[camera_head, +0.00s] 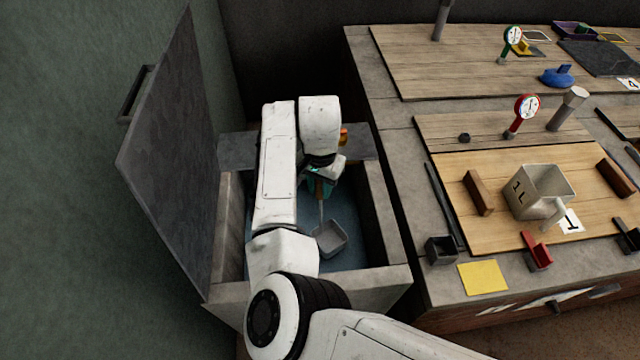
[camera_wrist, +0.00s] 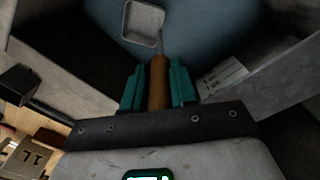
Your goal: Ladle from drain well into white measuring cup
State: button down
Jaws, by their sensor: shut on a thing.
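The ladle has a pale square scoop (camera_head: 331,238) and a brown handle (camera_wrist: 158,82). My gripper (camera_wrist: 159,86) is shut on the handle with its teal fingers, and it also shows in the head view (camera_head: 318,186), partly hidden by my arm. The scoop hangs within the drain well (camera_head: 376,205), over its blue bottom. I cannot tell whether the scoop touches the bottom or holds anything. The white measuring cup (camera_head: 538,188), marked 1L, stands upright on the wooden board to the right. Its side also shows in the wrist view (camera_wrist: 28,158).
The well's dark lid (camera_head: 175,150) stands open at the left. The cup sits between two brown blocks (camera_head: 478,193) (camera_head: 616,178). A dark ladle-like tool (camera_head: 441,248) lies along the counter's near left edge. Red dial (camera_head: 527,107) and a grey post (camera_head: 568,108) stand behind the cup.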

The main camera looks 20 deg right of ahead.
aim_at(320, 198)
notch_tip(320, 198, down, 5)
jog(key=b, duration=0.4)
jog(key=shift+f, duration=0.1)
jog(key=shift+f+b, duration=1.2)
jog(key=shift+f, duration=1.15)
jog(key=shift+r, duration=0.15)
